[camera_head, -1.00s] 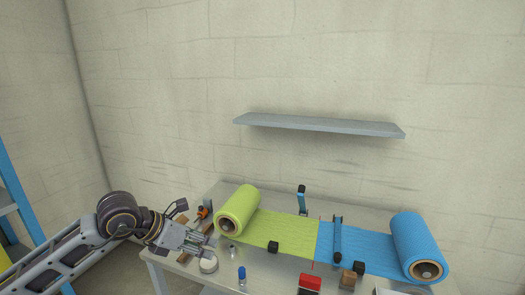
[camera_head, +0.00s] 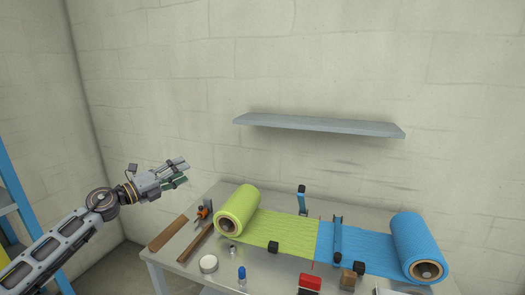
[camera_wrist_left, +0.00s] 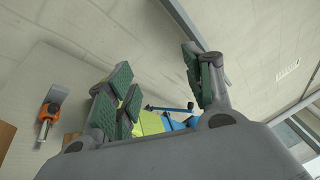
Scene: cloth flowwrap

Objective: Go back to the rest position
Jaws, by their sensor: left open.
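My left gripper (camera_head: 178,172) is open and empty. It is raised above the left end of the table, apart from everything on it. In the left wrist view its green-padded fingers (camera_wrist_left: 160,95) are spread wide with nothing between them. My right gripper is not in view. On the table (camera_head: 175,268) a green roll (camera_head: 240,206) stands at the left and a blue roll (camera_head: 412,243) at the right. Their green sheet (camera_head: 285,230) and blue sheet (camera_head: 375,250) meet in the middle.
Wooden strips (camera_head: 168,233), an orange-handled tool (camera_head: 203,213) and a white tape ring (camera_head: 208,264) lie at the table's left. A blue-capped item (camera_head: 242,273) and a red block (camera_head: 310,282) are near the front. A grey shelf (camera_head: 320,125) hangs on the wall.

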